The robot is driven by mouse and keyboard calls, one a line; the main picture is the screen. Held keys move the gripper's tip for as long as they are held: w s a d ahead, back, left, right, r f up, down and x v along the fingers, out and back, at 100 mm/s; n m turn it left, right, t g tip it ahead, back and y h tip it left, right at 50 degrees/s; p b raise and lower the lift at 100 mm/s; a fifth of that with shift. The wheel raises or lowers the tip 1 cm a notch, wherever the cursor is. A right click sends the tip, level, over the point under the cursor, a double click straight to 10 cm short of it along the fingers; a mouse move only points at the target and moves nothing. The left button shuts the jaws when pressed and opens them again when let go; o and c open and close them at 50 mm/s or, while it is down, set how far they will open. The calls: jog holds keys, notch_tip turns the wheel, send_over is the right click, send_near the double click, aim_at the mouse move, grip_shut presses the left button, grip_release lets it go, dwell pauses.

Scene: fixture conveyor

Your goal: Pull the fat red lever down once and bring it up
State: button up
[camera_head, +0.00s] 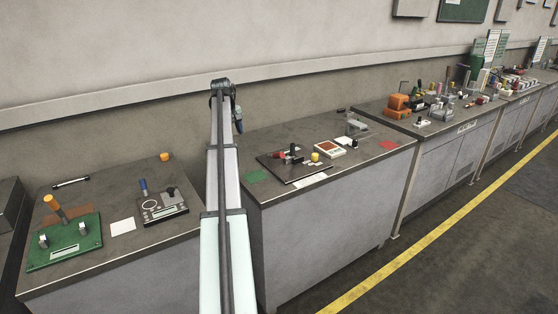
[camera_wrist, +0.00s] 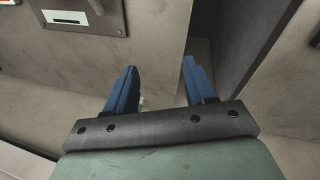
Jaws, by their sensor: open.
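My gripper (camera_head: 238,125) hangs from the end of my arm, above the gap between the left and middle benches, to the left of the red handle. In the wrist view my gripper (camera_wrist: 162,75) has two blue fingers spread apart with nothing between them. The red handle is not visible there.
The dark plate also carries black parts and a yellow knob (camera_head: 315,157). A white-and-red box (camera_head: 330,149) stands beside it. A fixture plate (camera_wrist: 85,15) shows in the wrist view.

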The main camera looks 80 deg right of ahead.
jog(key=m+y, duration=0.1)
jog(key=m, duration=0.1)
send_over(275, 156)
jog(key=a, duration=0.1)
jog(key=shift+g, duration=0.3)
jog(key=x, duration=1.3)
jog(key=shift+s+a+f, duration=0.15)
jog(key=shift+a+f, duration=0.05)
jog(key=shift+a, duration=0.05)
grip_shut()
